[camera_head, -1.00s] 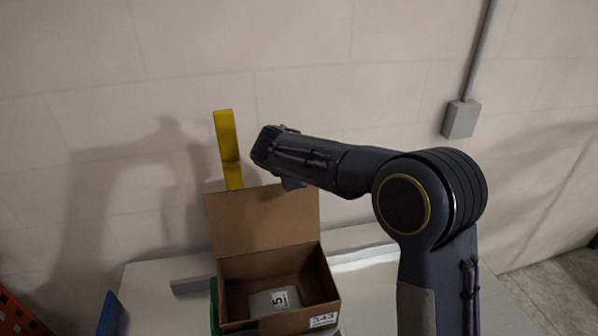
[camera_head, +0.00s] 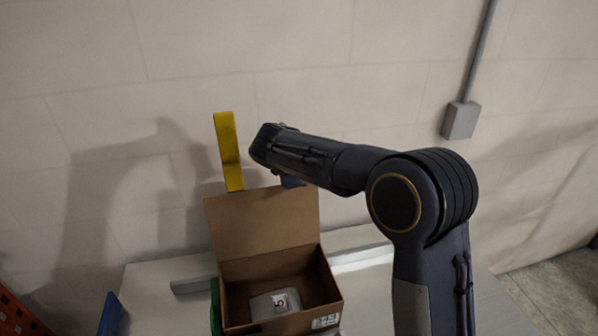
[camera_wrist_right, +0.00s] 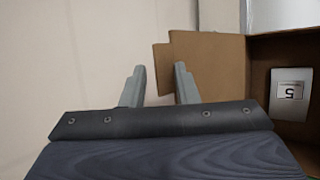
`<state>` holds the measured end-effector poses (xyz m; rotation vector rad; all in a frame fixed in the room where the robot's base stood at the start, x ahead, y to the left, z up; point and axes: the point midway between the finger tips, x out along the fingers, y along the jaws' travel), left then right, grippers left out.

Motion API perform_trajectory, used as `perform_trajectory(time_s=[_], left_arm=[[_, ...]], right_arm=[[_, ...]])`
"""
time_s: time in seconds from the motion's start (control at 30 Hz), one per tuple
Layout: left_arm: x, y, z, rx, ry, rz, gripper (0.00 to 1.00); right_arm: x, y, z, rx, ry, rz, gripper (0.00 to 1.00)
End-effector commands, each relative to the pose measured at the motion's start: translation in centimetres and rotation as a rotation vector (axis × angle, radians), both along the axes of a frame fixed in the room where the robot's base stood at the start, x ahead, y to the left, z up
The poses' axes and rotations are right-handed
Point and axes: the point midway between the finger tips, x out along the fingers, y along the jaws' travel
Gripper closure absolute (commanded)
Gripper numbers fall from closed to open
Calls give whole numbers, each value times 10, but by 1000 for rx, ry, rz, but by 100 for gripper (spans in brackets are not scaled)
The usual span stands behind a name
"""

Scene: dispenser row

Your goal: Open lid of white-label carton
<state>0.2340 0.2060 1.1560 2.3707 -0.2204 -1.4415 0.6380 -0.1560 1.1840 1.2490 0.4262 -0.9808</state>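The brown carton (camera_head: 232,305) stands on the table with a white label (camera_head: 326,321) on its front. Its lid (camera_head: 262,220) stands up at the back, so the carton is open. A grey item marked 5 (camera_head: 275,303) lies inside; it also shows in the right wrist view (camera_wrist_right: 291,93). My right gripper (camera_head: 290,182) is by the lid's top edge, partly hidden by my arm. In the right wrist view its fingers (camera_wrist_right: 160,82) are apart, with the lid's edge (camera_wrist_right: 162,68) showing beyond the gap. I cannot tell whether they touch the lid. My left gripper is not in view.
A yellow upright piece (camera_head: 228,150) stands behind the carton, near the wall. A grey bar (camera_head: 192,286) lies left of the carton. A blue part (camera_head: 110,314) and an orange-red rack (camera_head: 15,315) are at the lower left. A grey wall box (camera_head: 461,120) is at upper right.

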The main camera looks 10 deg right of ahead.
Motion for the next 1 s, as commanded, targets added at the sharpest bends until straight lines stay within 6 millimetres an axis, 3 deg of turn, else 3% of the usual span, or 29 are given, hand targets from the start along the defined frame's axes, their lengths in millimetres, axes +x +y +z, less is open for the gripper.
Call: perform_trajectory(time_s=[0.5, 1.0], left_arm=[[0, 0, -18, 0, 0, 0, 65], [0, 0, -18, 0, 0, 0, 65]], right_arm=[[-38, 28, 53, 1, -3, 0, 73], [-41, 29, 57, 1, -1, 0, 73]])
